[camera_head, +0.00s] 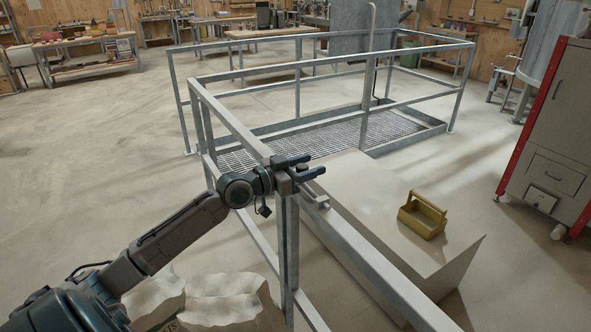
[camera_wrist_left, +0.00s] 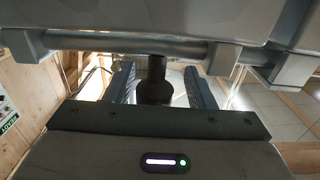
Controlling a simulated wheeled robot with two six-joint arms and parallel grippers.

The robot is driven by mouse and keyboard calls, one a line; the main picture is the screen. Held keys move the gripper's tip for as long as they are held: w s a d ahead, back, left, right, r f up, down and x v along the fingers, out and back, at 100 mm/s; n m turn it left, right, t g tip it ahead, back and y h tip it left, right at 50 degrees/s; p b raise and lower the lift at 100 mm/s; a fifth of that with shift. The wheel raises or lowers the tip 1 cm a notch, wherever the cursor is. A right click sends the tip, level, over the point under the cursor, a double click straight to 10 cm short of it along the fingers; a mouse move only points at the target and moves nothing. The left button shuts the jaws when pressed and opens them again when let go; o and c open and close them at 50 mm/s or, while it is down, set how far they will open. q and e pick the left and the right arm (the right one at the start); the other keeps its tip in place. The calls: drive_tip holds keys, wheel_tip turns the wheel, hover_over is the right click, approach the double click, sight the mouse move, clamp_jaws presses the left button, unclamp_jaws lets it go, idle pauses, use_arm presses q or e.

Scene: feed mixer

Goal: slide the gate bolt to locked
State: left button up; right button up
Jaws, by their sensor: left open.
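The gate bolt (camera_wrist_left: 120,46) shows in the left wrist view as a grey round rod running across the top, passing through square brackets. A dark knob (camera_wrist_left: 153,88) hangs from the rod. My left gripper (camera_wrist_left: 160,70) is open, with one finger on each side of the knob; I cannot tell whether either finger touches it. In the head view my left gripper (camera_head: 315,166) is at the railing corner, above a small grey metal piece on the rail (camera_head: 313,196). The gripper and rail hide the knob there. My right gripper is not in view.
Grey metal railings (camera_head: 238,129) surround a grated platform (camera_head: 340,136). A pale block (camera_head: 370,190) beyond the rail carries a yellow tool caddy (camera_head: 423,216). Pale sacks (camera_head: 225,300) lie below my left arm. A red-edged cabinet (camera_head: 560,125) stands at right. The floor at left is clear.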

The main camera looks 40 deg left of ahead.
use_arm(q)
drive_tip(key=shift+s+a+f, duration=0.1)
drive_tip(key=shift+s+a, duration=0.2)
drive_tip(key=shift+s, duration=0.3)
drive_tip(key=p+v, duration=0.9)
drive_tip(key=shift+s, duration=0.2)
drive_tip(key=shift+a, duration=0.15)
